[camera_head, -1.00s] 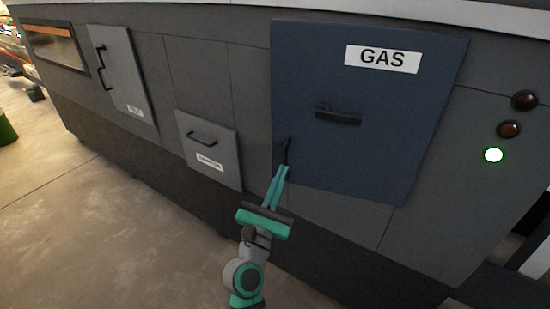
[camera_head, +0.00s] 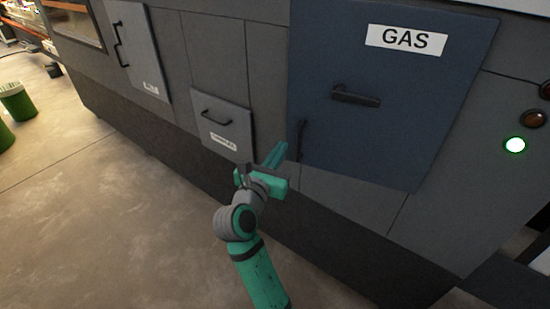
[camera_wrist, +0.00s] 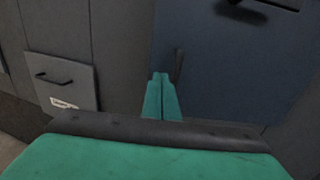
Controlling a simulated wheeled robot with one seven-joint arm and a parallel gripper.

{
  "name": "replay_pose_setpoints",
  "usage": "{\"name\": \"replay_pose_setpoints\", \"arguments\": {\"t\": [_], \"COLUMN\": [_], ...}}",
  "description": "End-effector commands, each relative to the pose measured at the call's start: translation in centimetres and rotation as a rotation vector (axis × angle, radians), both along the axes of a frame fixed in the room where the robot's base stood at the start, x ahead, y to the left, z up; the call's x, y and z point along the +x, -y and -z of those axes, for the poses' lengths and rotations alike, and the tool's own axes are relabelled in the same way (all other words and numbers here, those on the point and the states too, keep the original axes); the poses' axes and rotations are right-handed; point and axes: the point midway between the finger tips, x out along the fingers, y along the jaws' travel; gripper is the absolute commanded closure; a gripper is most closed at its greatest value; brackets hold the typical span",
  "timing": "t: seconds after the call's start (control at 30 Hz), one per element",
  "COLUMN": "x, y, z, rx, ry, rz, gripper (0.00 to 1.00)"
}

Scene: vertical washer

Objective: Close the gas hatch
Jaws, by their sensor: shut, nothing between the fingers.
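The gas hatch (camera_head: 400,130) is a large blue panel with a white GAS label (camera_head: 406,39). It covers the upper right of the machine front, and I cannot tell whether it stands slightly ajar. A dark handle (camera_head: 356,95) sits at its middle, and a thin upright dark handle (camera_head: 301,138) sits near its lower left edge. My gripper (camera_head: 281,147) is shut and empty, just left of that thin handle. In the wrist view, my gripper (camera_wrist: 161,78) points at the hatch's (camera_wrist: 225,80) left edge, with the thin handle (camera_wrist: 178,66) close right of the tips. Contact is unclear.
A small grey hatch (camera_head: 222,125) with a handle is left of my gripper, and a taller grey door (camera_head: 140,55) is further left. Round lights, one green (camera_head: 514,145), are at the right. Open floor (camera_head: 120,210) lies in front. A green bin (camera_head: 17,101) stands far left.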

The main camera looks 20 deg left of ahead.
Motion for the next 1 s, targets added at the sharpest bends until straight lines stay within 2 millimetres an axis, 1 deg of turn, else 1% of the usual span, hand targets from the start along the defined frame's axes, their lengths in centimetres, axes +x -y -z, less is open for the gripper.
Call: {"name": "replay_pose_setpoints", "arguments": {"t": [0.03,0.2,0.4,0.6,1.0], "x": [1.0,4.1,6.7,7.7,8.0], "y": [0.1,0.4,0.5,0.6,0.4], "z": [0.0,0.0,0.0,0.0,0.1], "rx": [-0.002,-0.001,0.0,0.001,0.0], "ry": [0.001,0.0,-0.001,0.0,-0.001], "rz": [0.002,0.002,0.001,0.001,0.003], "gripper": [1.0,1.0,1.0,1.0,1.0]}}
